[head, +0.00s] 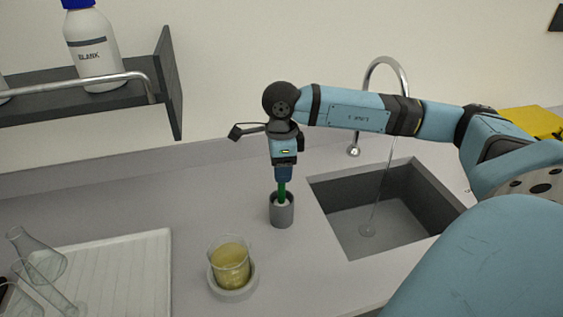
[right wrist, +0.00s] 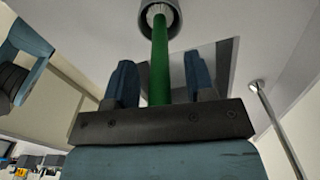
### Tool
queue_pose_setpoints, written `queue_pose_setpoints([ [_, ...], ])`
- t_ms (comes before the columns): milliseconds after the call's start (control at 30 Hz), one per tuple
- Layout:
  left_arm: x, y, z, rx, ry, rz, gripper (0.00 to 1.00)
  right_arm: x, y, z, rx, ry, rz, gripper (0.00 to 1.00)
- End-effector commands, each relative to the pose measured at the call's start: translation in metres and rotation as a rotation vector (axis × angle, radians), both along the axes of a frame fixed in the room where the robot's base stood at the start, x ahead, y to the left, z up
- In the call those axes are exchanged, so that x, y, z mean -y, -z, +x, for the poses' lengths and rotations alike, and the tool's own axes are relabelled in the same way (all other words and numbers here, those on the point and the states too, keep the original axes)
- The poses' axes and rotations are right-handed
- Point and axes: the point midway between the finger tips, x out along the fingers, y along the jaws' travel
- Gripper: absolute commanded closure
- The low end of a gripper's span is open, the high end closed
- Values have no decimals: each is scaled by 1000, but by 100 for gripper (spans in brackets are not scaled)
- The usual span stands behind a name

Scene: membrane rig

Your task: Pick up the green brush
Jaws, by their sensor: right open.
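The green brush (head: 282,190) stands upright in a small grey cup (head: 282,214) on the counter in the head view. In the right wrist view its green handle (right wrist: 159,65) runs between my right gripper's two fingers (right wrist: 155,85), with a gap on each side. White bristles (right wrist: 157,12) show inside the cup's mouth in that view. My right gripper (head: 283,177) is open, above the cup and around the upper handle, and holds nothing. The handle's top end is hidden by the gripper. My left gripper is not in the head view.
A beaker of yellow liquid (head: 231,264) on a round base stands in front of the cup. A sink (head: 350,240) with a tap (head: 388,64) lies to the right. A white tray (head: 130,270) with glass flasks is left. A shelf (head: 60,112) holds a white bottle (head: 92,48).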

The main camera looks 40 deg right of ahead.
Motion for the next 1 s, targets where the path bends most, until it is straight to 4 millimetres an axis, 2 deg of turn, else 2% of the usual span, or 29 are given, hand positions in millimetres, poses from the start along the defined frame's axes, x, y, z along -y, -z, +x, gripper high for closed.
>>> queue_pose_setpoints([
  [100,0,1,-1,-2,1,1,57,0,0,0,0,0,0,52],
  [300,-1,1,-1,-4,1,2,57,0,0,0,0,0,0,98],
  [733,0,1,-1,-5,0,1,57,0,-6,1,1,0,2,100],
  [867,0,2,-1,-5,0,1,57,0,-18,1,3,0,0,100],
  [1000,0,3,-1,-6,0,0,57,0,-41,1,5,0,1,100],
])
